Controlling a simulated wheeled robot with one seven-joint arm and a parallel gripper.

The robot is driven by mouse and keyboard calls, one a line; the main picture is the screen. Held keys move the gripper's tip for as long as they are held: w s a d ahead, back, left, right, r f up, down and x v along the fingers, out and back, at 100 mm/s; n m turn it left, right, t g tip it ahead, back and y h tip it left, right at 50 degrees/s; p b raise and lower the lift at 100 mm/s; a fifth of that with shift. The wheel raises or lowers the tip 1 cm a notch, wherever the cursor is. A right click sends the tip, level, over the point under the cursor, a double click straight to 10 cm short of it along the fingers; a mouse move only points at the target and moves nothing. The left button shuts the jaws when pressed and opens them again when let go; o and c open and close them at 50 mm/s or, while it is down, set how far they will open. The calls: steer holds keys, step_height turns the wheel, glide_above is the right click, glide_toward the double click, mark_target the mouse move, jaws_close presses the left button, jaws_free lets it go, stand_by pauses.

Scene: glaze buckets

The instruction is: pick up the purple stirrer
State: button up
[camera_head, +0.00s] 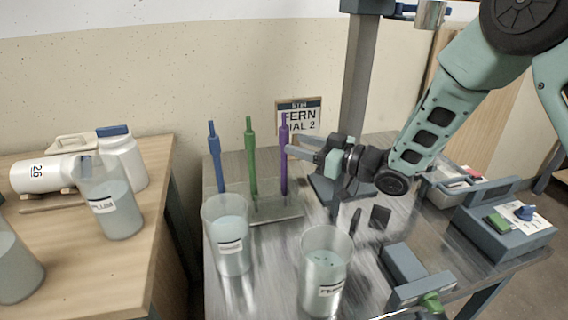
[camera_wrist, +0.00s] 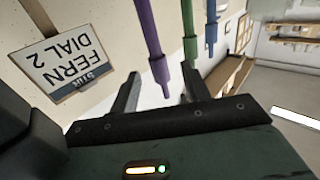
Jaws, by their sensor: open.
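The purple stirrer (camera_head: 284,158) stands upright in a stand (camera_head: 275,213) at the back of the metal table, to the right of a green stirrer (camera_head: 251,150) and a blue stirrer (camera_head: 215,155). My gripper (camera_head: 302,147) is open and level with the upper part of the purple stirrer, just to its right in the head view. In the wrist view the thin end of the purple stirrer (camera_wrist: 152,45) shows between my two open fingers (camera_wrist: 158,88). The green stirrer (camera_wrist: 189,30) and the blue stirrer (camera_wrist: 211,25) are beyond the right finger. I cannot tell whether either finger touches the purple stirrer.
Two buckets, a left one (camera_head: 228,240) and a right one (camera_head: 325,275), stand in front of the stand. A sign reading FERN DIAL 2 (camera_head: 299,116) is behind. A grey post (camera_head: 359,80) rises close behind my gripper. A wooden table (camera_head: 100,245) with containers is at left.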

mark_target(284, 143)
steer(key=x, duration=0.5)
steer(key=shift+w+r+p, duration=0.2)
steer(key=shift+w+p, duration=0.05)
steer(key=shift+p, duration=0.05)
jaws_close()
